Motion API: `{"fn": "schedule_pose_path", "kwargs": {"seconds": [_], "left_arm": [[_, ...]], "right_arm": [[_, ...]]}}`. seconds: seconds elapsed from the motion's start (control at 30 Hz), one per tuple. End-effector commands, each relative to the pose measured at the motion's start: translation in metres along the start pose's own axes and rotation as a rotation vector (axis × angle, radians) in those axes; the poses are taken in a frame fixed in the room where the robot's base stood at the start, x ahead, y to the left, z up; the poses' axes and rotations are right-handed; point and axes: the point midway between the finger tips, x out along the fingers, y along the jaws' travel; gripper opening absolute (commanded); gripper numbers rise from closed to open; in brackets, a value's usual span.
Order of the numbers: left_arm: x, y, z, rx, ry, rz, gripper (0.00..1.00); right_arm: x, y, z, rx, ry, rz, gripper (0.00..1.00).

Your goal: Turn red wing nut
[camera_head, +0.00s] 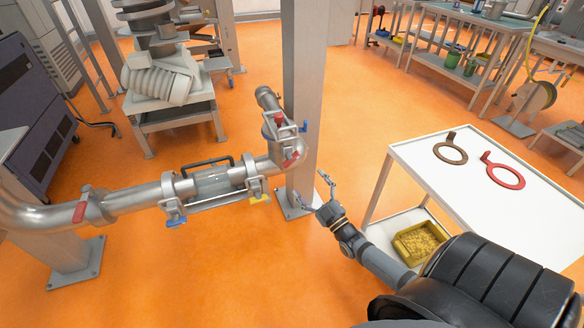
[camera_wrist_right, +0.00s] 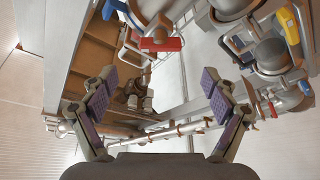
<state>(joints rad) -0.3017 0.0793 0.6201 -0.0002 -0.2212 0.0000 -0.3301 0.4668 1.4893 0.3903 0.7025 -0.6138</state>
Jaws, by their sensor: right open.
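A red part (camera_head: 291,158), which looks like the red wing nut, sits on the clamp at the elbow of the steel pipe (camera_head: 130,197) in the head view. In the right wrist view a red piece (camera_wrist_right: 160,44) on a clamp lies beyond my fingers, toward the top. My right gripper (camera_head: 316,192) is open and empty, right of and below the elbow, apart from it. Its spread fingers also show in the wrist view (camera_wrist_right: 160,97). My left gripper is out of view.
A grey post (camera_head: 304,85) stands behind the elbow. A blue part (camera_head: 174,220) and a yellow part (camera_head: 260,198) hang below the pipe clamps. A white table (camera_head: 470,208) at the right holds a brown ring (camera_head: 450,160) and a red ring (camera_head: 506,184). A yellow bin (camera_head: 397,248) is below.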

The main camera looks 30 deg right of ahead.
Motion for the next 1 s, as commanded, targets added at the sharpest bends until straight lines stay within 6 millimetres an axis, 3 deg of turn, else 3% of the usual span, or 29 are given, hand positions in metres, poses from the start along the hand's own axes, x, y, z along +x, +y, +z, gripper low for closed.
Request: {"fn": "schedule_pose_path", "kwargs": {"seconds": [0.27, 0.7, 1.0], "left_arm": [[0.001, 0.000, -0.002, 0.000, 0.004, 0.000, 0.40], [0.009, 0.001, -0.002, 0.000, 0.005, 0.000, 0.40], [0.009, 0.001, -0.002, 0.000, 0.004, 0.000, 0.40]], "right_arm": [[0.013, 0.001, 0.001, -0.040, 0.005, 0.000, 0.87], [0.095, 0.000, 0.001, -0.035, 0.003, 0.000, 0.87], [0.106, 0.000, 0.001, -0.035, 0.001, -0.002, 0.87]]}}
